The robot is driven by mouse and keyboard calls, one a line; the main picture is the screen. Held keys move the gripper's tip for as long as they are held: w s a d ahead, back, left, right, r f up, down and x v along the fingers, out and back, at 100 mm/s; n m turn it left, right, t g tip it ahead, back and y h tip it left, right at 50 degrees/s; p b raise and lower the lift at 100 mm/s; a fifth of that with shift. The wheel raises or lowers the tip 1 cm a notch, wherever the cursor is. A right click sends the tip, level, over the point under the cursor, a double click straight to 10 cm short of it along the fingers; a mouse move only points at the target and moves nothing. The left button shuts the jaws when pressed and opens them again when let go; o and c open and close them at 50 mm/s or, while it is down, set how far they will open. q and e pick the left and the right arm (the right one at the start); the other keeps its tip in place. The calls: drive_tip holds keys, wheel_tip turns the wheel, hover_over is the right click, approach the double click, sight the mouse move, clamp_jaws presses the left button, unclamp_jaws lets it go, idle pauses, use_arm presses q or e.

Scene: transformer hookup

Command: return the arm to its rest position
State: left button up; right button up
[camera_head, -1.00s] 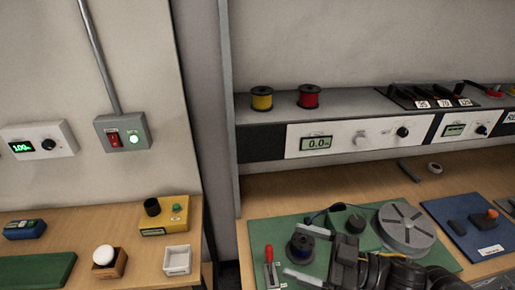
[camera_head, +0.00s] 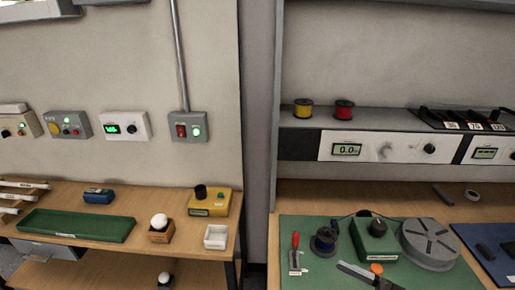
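In the head view, a grey, flat, finger-like part (camera_head: 357,273) shows at the bottom edge, over the front of the green mat (camera_head: 300,225). It looks like the tip of my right gripper, but most of it is cut off by the frame, so I cannot tell how far its fingers are apart. A small orange-topped piece (camera_head: 376,268) shows right beside it; whether they touch is unclear. My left gripper is not in view.
On the mat are a red-handled tool (camera_head: 295,242), a dark spool (camera_head: 325,240), a green box (camera_head: 375,240) and a round grey slotted disc (camera_head: 430,240). A gap separates the benches.

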drive_tip(key=d+f+m+h, duration=0.4)
drive_tip(key=f+h, duration=0.3)
drive_tip(key=f, duration=0.1)
drive_tip(key=d+f+m+h, duration=0.4)
drive_tip(key=f+h, duration=0.2)
drive_tip(key=f, duration=0.2)
drive_tip(key=s+f+m+g+h, duration=0.1)
drive_tip(key=s+f+g+h, duration=0.1)
drive_tip(key=s+f+g, duration=0.7)
wheel_tip(320, 180, down, 24)
drive_tip(key=s+t, duration=0.1)
drive_tip(key=s, duration=0.2)
drive_tip(key=s+d+f+g, duration=0.1)
drive_tip(key=s+d+f, duration=0.2)
drive_tip(key=s+f, duration=1.3)
drive_tip(key=shift+s+f, duration=0.25)
drive_tip(key=shift+f, duration=0.2)
